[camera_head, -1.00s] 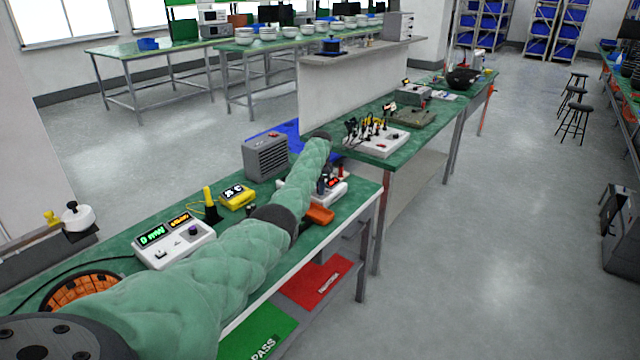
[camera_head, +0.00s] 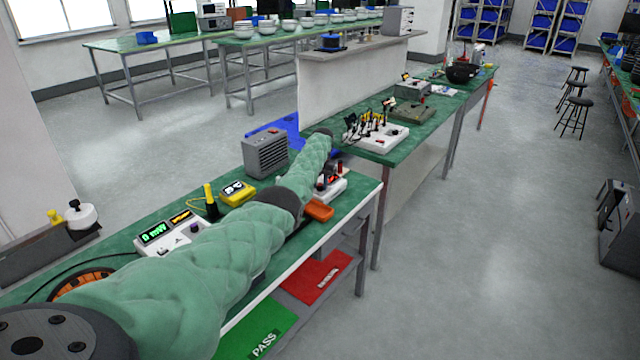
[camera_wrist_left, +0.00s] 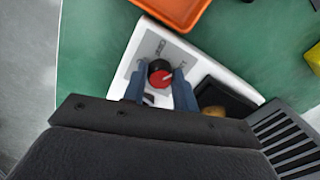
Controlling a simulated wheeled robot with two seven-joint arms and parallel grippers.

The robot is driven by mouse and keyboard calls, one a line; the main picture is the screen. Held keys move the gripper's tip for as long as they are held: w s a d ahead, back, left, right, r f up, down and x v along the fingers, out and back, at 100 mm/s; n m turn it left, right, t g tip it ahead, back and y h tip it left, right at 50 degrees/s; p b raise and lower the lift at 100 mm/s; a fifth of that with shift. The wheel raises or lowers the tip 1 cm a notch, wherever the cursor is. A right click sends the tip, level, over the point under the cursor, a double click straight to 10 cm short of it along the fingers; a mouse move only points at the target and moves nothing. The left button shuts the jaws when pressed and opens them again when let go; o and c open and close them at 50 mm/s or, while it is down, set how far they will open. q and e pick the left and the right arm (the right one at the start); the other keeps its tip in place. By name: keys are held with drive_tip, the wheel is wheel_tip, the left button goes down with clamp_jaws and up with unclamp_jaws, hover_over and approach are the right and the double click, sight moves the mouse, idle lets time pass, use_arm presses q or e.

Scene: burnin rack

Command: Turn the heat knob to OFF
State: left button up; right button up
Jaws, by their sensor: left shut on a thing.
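The heat knob (camera_wrist_left: 160,77) has a red top with a pale pointer mark and a dark base. It stands on a white unit (camera_wrist_left: 148,45) with a grey label plate, whose lettering is too small to read. In the left wrist view my left gripper (camera_wrist_left: 157,84) has its two blue fingers on either side of the knob and is shut on it. The pointer mark slants toward the upper right of that view. In the head view my arm hides most of the white unit (camera_head: 335,188). My right gripper is not in view.
An orange tray (camera_head: 319,210) lies in front of the unit, near the bench edge. A grey finned box (camera_head: 265,155) stands behind my arm. A yellow meter (camera_head: 237,192) and a white instrument with lit displays (camera_head: 168,240) are to the left.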

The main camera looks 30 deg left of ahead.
use_arm(q)
drive_tip(key=n, duration=0.2)
drive_tip(key=shift+r+n, duration=0.1)
drive_tip(key=shift+n, duration=0.3)
drive_tip(key=shift+w+n, duration=0.1)
drive_tip(key=shift+n, duration=0.8)
drive_tip(key=n+b, duration=0.1)
drive_tip(key=n, duration=0.1)
drive_tip(key=shift+n, duration=0.4)
drive_tip(key=n, duration=0.3)
drive_tip(key=shift+n+b, duration=0.4)
drive_tip(key=shift+n, duration=0.6)
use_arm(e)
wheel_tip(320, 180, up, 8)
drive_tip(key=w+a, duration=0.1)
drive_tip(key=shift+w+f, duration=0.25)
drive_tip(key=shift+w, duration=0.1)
use_arm(q)
drive_tip(key=o, duration=1)
